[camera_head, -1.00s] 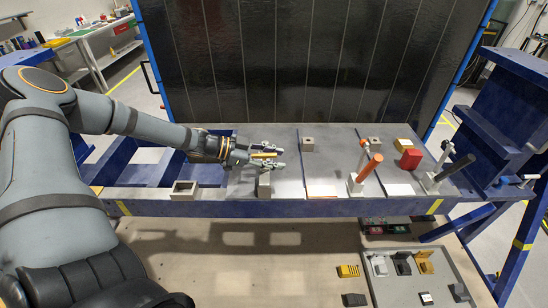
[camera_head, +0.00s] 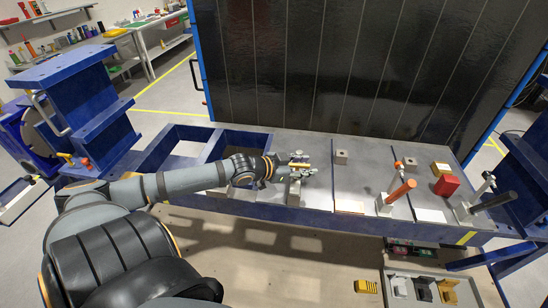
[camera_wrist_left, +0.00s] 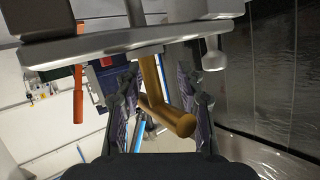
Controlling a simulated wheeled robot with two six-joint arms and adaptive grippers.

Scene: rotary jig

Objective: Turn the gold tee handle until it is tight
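The gold tee handle (camera_wrist_left: 165,112) shows in the left wrist view with its stem running up to a grey metal plate (camera_wrist_left: 120,45). Its crossbar lies slanted between the two fingers of my left gripper (camera_wrist_left: 162,108). The fingers stand apart on either side of it, and I see no clear grip on it. In the head view my left gripper (camera_head: 304,164) reaches in from the left above a grey block on the bench, with a little of the gold handle (camera_head: 299,164) between its fingers. My right gripper is in neither view.
An orange handle (camera_head: 402,191), a red block (camera_head: 446,186) and a dark handle (camera_head: 494,201) stand to the right on the blue-framed bench (camera_head: 300,208). A small grey block (camera_head: 341,157) sits behind. A dark panel (camera_head: 350,70) rises behind the bench.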

